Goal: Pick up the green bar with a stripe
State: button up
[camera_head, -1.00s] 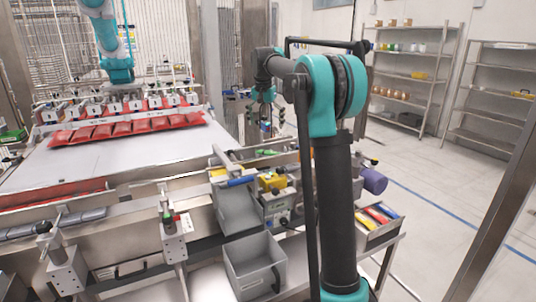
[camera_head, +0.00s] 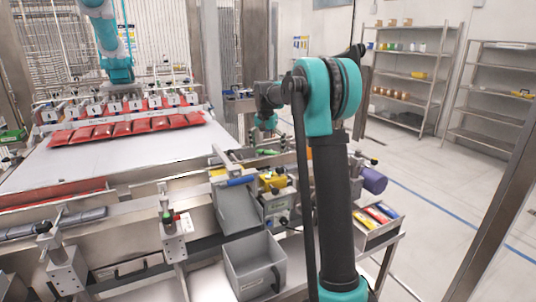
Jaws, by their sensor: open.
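My own arm stands in the right-centre foreground.
A yellow part (camera_head: 272,181) and a blue bar (camera_head: 241,181) are on the machine nearby. A grey bin (camera_head: 254,268) stands below. A tray (camera_head: 377,240) with coloured items is at right. Red packs (camera_head: 130,127) lie on the white belt. Open floor lies to the right.

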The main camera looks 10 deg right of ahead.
jog(key=shift+c, duration=0.5)
jog(key=c, duration=0.9)
jog(key=shift+r, duration=0.1)
